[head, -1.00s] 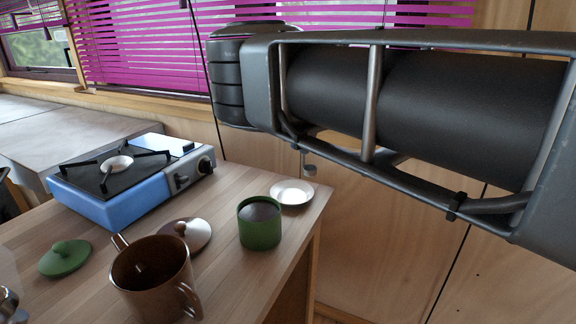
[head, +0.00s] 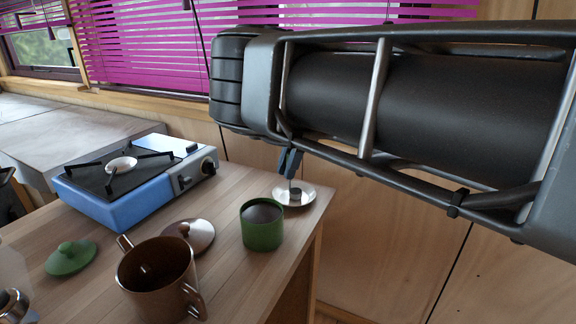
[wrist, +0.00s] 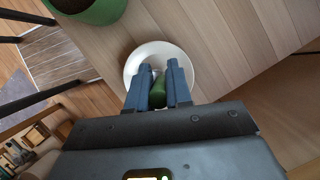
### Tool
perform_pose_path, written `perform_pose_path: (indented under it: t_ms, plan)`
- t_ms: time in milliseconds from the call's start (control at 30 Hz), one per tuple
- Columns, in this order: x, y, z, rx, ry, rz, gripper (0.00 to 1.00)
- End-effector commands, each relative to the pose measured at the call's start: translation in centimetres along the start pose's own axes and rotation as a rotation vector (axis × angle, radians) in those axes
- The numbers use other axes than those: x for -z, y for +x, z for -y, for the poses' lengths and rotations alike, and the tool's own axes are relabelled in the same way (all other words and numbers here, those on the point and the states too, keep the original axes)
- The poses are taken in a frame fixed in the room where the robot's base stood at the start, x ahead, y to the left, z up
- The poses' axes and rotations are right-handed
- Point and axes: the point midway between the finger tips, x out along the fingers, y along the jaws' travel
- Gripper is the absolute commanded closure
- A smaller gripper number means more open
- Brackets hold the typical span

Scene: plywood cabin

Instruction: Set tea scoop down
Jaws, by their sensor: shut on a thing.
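My gripper (head: 289,163) points down at the table's far right corner, its blue fingers shut on the tea scoop (head: 295,193). The scoop's small dark bowl shows under the fingers, within the outline of a white saucer (head: 309,199). I cannot tell whether the bowl touches the saucer. In the wrist view my gripper (wrist: 159,75) has its two fingers over the saucer (wrist: 188,62), with a green piece, seemingly part of the scoop (wrist: 158,92), between them. The fingers and the gripper body hide much of the scoop.
A green canister (head: 262,228) stands close to the saucer's near left. A brown pot (head: 158,283), its lid (head: 199,236), a green lid (head: 71,257) and a blue gas stove (head: 135,185) take up the table's left. The wooden table (head: 236,191) ends just right of the saucer.

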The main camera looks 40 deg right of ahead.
Motion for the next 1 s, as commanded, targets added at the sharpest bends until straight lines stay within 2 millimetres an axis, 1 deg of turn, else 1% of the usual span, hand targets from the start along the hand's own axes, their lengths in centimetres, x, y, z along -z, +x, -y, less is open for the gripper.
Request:
perform_pose_path:
  t_ms: [67, 100, 333, 667, 767, 867, 1000]
  plan:
    - [0.1, 0.2, 0.0, -0.001, 0.000, 0.000, 1.00]
    - [0.1, 0.2, 0.0, 0.000, 0.000, 0.000, 0.77]
    - [0.1, 0.2, 0.0, 0.000, 0.000, 0.000, 0.55]
    - [-0.1, -0.2, 0.0, 0.001, 0.000, 0.001, 0.55]
    - [0.1, -1.3, 0.0, 0.001, 0.000, -0.001, 0.55]
    - [0.1, -3.1, 0.0, 0.002, 0.001, -0.002, 0.55]
    - [0.1, -6.1, 0.0, 0.001, -0.001, -0.002, 0.55]
